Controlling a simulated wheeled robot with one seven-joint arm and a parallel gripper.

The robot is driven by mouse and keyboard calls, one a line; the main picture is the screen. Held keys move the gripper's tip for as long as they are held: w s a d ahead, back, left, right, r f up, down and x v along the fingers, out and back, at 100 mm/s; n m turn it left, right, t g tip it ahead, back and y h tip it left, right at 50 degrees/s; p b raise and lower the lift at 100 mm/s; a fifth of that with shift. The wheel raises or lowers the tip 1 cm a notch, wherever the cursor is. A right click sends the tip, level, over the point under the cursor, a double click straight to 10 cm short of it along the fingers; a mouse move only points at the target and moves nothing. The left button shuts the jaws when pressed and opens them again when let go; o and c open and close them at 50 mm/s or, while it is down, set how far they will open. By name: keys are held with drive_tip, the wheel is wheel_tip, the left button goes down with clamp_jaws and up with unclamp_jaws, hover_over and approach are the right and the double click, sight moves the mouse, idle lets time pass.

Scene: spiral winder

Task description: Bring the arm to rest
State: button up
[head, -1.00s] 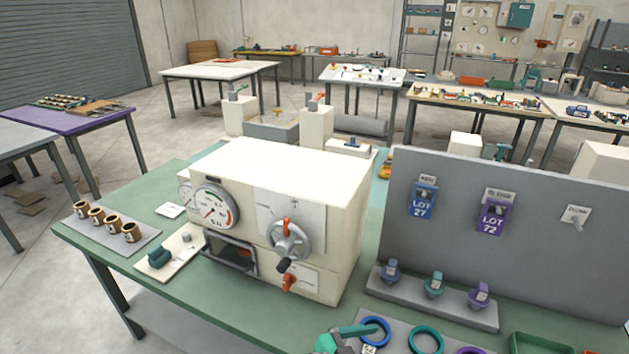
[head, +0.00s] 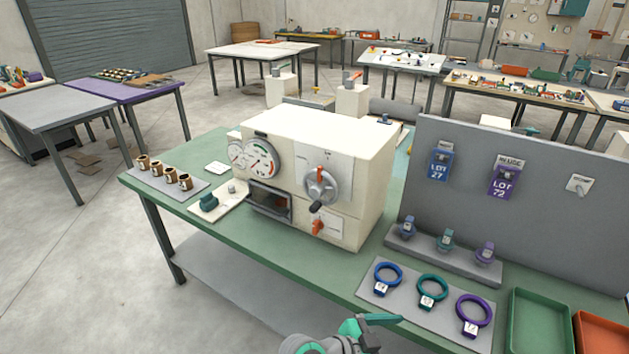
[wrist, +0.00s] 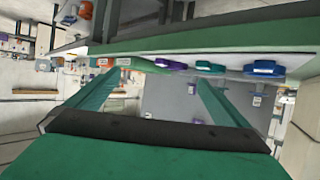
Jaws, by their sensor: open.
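My gripper (head: 378,322) is at the bottom edge of the head view, in front of the table's near edge. In the wrist view its two green fingers (wrist: 155,95) are spread apart with nothing between them. Part of my arm shows below it in the head view, and the rest is out of frame. The cream winder machine (head: 320,180) with dials and a grey handwheel stands on the green table (head: 225,250), beyond my gripper. Blue (head: 388,279), teal (head: 432,291) and purple (head: 473,314) rings with white tags lie on a grey mat, apart from my gripper.
A grey upright panel (head: 540,200) carries blue and purple lot tags. Three small coloured pieces stand on a ledge (head: 440,257) before it. Green (head: 540,325) and orange (head: 602,335) trays sit at right. Open floor (head: 90,270) lies at left.

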drive_tip(key=s+a+f+n+t+y, duration=0.1)
drive_tip(key=a+f+n+t+y, duration=0.15)
drive_tip(key=f+n, duration=0.3)
drive_tip(key=s+a+f+n+t+y, duration=0.2)
drive_tip(key=f+n+t, duration=0.2)
drive_tip(key=f+n, duration=0.15)
drive_tip(key=s+a+f+n+t+y, duration=0.25)
drive_tip(key=s+a+f+y, duration=0.2)
drive_tip(key=s+a, duration=0.25)
drive_tip(key=s+a+r+t+y, duration=0.1)
drive_tip(key=s+a+r, duration=0.3)
drive_tip(key=s, duration=0.4)
drive_tip(key=s+a+r+n+t+y, duration=0.1)
drive_tip(key=s+a+r+y, duration=0.2)
drive_tip(key=s, duration=0.5)
wheel_tip(320, 180, up, 2)
drive_tip(key=shift+s+a+r+t, duration=0.2)
drive_tip(key=shift+a+t, duration=0.2)
drive_tip(key=shift+a, duration=0.45)
drive_tip(key=shift+n, duration=0.25)
